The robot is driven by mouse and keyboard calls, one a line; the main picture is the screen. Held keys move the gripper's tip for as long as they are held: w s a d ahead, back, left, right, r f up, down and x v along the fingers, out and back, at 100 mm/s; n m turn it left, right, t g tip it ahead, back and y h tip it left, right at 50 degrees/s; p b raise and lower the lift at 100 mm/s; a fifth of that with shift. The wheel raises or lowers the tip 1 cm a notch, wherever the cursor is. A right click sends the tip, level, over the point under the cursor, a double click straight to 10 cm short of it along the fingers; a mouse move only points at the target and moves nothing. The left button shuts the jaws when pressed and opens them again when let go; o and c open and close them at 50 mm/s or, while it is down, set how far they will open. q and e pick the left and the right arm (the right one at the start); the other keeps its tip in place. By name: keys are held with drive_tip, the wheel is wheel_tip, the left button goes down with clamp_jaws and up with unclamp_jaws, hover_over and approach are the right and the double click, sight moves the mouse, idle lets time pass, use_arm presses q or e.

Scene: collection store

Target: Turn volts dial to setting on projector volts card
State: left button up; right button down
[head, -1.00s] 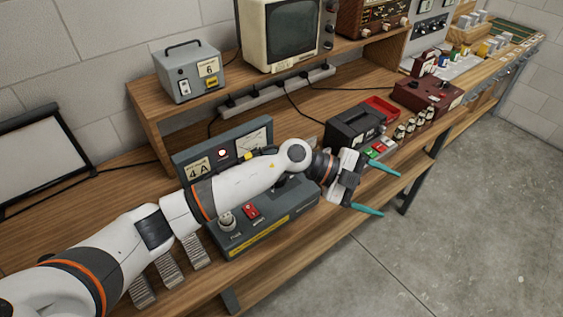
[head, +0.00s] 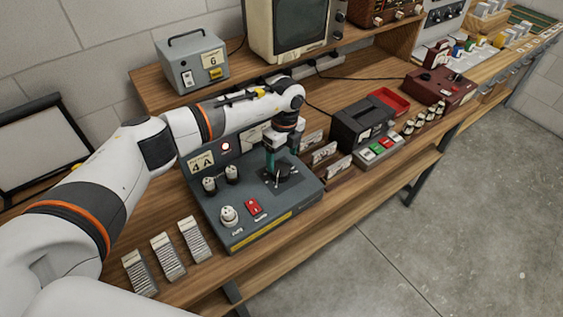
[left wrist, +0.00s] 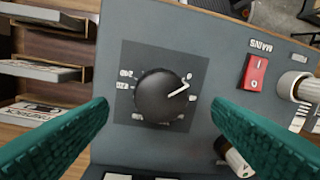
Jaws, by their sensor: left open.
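The volts dial is a round black knob (left wrist: 163,96) with a white pointer line, on a dark square plate of a grey power unit (head: 240,232). In the left wrist view the line points right and slightly up, near the mark that looks like 0; the other marks are small and inverted. My left gripper (head: 283,167) is open above the dial, its teal fingers either side of it in the left wrist view (left wrist: 160,105), with gaps showing. In the head view the fingers partly hide the dial. A card (head: 201,163) on the unit reads "4 A". I cannot tell which card is the projector volts card.
A grey box (head: 192,63) with a card reading 6 sits on the shelf. Ribbed blocks (head: 167,257) lie at the front left.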

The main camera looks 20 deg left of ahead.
sight(281, 169)
use_arm(q)
drive_tip(key=shift+s+f+p, duration=0.15)
drive_tip(key=shift+f+p, duration=0.2)
drive_tip(key=shift+f, duration=2)
drive_tip(key=c, duration=1)
drive_tip(key=shift+o, duration=0.2)
